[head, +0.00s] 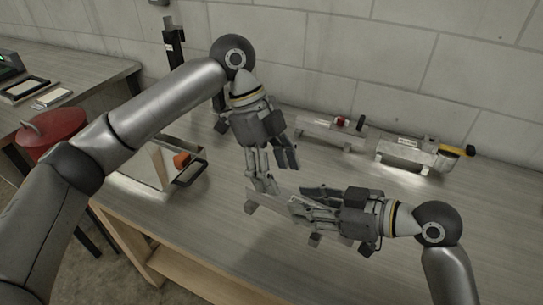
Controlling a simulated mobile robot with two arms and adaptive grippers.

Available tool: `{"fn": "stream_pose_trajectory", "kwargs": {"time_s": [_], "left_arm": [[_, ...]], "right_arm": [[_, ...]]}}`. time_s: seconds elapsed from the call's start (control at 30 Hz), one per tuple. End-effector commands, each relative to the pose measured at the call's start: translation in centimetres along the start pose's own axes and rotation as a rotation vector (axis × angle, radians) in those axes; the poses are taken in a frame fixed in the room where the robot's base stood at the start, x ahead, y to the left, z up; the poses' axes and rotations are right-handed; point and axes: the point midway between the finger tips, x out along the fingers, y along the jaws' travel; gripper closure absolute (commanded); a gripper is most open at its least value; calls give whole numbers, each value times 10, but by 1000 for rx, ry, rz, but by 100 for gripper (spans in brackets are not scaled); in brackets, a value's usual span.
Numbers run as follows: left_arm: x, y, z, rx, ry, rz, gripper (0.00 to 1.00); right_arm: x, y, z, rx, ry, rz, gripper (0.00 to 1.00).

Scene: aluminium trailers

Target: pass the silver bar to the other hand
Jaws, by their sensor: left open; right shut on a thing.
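The silver bar (257,203) is over the middle of the workbench in the head view. Its left end shows clear of my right gripper (302,203), which comes in from the right and is shut on it. The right gripper's fingers hide much of the bar. My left gripper (278,174) points down from above with its fingers apart. One of its fingers reaches down close to the bar's left end, and I cannot tell whether it touches. The other finger is to the right, above the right gripper's fingertips.
An aluminium trailer (405,154) with a yellow and black part stands at the back right. Another metal piece (318,130) with a red knob is near the wall. A metal tray (150,165) and a red pot (50,130) are at left. The bench's front right is clear.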

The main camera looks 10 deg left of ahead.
Motion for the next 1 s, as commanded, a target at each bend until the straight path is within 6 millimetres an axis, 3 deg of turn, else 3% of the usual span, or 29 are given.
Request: {"fn": "stream_pose_trajectory", "kwargs": {"time_s": [0.2,0.4,0.6,0.87,1.0], "left_arm": [[44,0,0,-2,1,1,39],[73,0,0,-1,1,-1,39],[86,-1,0,-1,1,-4,39],[88,-1,0,-1,1,-4,39],[88,-1,0,-1,1,-4,53]], "right_arm": [[0,0,-1,-1,3,1,100],[0,0,-1,-1,3,1,100],[0,0,-1,-1,3,1,100],[0,0,-1,-1,3,1,100],[0,0,-1,-1,3,1,100]]}}
